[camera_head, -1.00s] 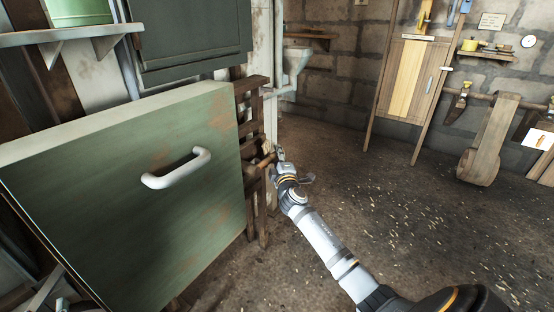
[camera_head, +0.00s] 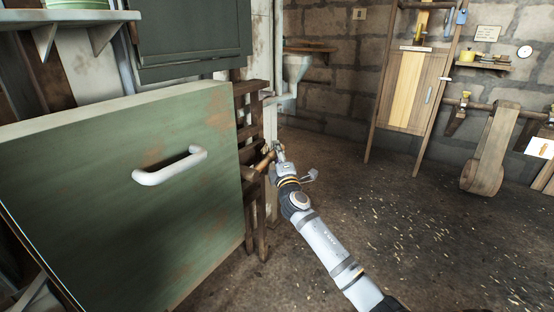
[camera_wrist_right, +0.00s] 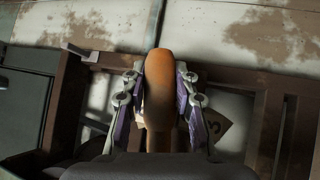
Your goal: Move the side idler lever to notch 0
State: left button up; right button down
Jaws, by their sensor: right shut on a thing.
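The side idler lever (camera_head: 263,161) has a rounded orange-brown wooden handle and sticks out of a dark wooden slatted frame beside the green panel. In the right wrist view its handle (camera_wrist_right: 159,85) stands between the two fingers. My right gripper (camera_head: 279,155) is shut on the handle, and its fingers (camera_wrist_right: 158,100) press on both sides of it. A small plate with a dark mark, perhaps a numeral, (camera_wrist_right: 216,126) shows to the right of the handle. The notches cannot be made out. My left gripper is not in view.
A large green panel (camera_head: 120,210) with a white handle (camera_head: 170,166) fills the left. The dark wooden frame (camera_head: 252,215) stands close to my right gripper. Open floor (camera_head: 400,230) lies to the right, with a wooden cabinet (camera_head: 410,90) at the wall.

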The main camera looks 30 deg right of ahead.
jog(key=shift+s+a+r+n+t+b, duration=0.15)
jog(key=shift+r+n+t+b, duration=0.55)
jog(key=shift+b, duration=0.7)
jog(key=shift+a+r+n+y+b, duration=0.15)
jog(key=shift+r+n+y+b, duration=0.2)
jog(key=shift+r+n, duration=0.2)
jog(key=c, duration=1)
grip_release()
jog(key=shift+r, duration=0.1)
jog(key=shift+s+a+f, duration=0.1)
jog(key=shift+s+f, duration=0.2)
jog(key=v, duration=1.1)
jog(key=shift+s+f, duration=0.1)
